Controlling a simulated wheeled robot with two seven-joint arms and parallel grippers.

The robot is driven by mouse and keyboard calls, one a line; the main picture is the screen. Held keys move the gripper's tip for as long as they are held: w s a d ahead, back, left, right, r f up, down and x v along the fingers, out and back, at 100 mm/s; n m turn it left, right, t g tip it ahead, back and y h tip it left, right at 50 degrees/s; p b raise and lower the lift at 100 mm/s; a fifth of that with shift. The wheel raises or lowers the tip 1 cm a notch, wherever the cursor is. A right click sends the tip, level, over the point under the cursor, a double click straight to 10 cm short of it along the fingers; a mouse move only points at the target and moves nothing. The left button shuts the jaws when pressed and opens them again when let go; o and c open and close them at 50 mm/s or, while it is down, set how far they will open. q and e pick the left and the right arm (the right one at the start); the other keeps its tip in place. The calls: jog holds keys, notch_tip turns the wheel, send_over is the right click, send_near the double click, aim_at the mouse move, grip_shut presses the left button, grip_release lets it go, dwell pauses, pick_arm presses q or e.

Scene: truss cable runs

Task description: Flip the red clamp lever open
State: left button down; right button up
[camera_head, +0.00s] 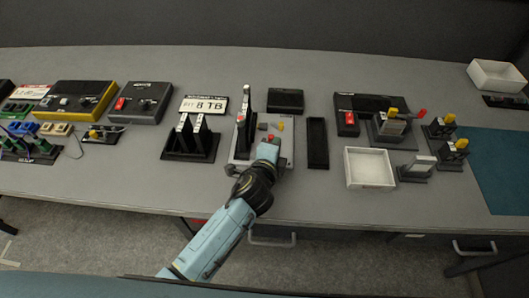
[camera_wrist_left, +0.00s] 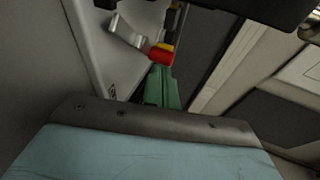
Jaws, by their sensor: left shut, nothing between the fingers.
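My left gripper (camera_head: 268,149) is over the light grey fixture plate (camera_head: 236,166) at the middle of the bench. It is shut and empty. In the left wrist view its green fingers (camera_wrist_left: 160,88) point at a small red part (camera_wrist_left: 161,54) with a yellow edge, just beyond the fingertips; I cannot tell whether they touch. This may be the red clamp lever. In the head view a small red part (camera_head: 270,137) shows just past the gripper, with a yellow knob (camera_head: 281,126) behind it. A dark upright post (camera_head: 247,105) stands on the plate's left side. My right gripper is out of view.
A slotted black stand (camera_head: 204,148) is to the left and a narrow black tray (camera_head: 318,143) to the right. A white open box (camera_head: 350,180) sits further right near the front edge.

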pick_arm(q)
jog(key=shift+a, duration=0.15)
jog(key=shift+s+a+p, duration=0.25)
jog(key=shift+a+p, duration=0.2)
jog(key=shift+a, duration=0.25)
jog(key=shift+d, duration=0.1)
jog(key=shift+s+d, duration=0.15)
jog(key=shift+s, duration=0.1)
jog(key=s+d+r, duration=0.1)
jog(key=s+d, duration=0.1)
jog(key=s, duration=0.1)
jog(key=s+d+r, duration=0.1)
jog(key=s+d, duration=0.1)
jog(key=s, duration=0.2)
jog(key=s+d+r, duration=0.1)
jog(key=s+d, duration=0.1)
jog(key=s, duration=0.2)
jog(key=shift+d, duration=0.3)
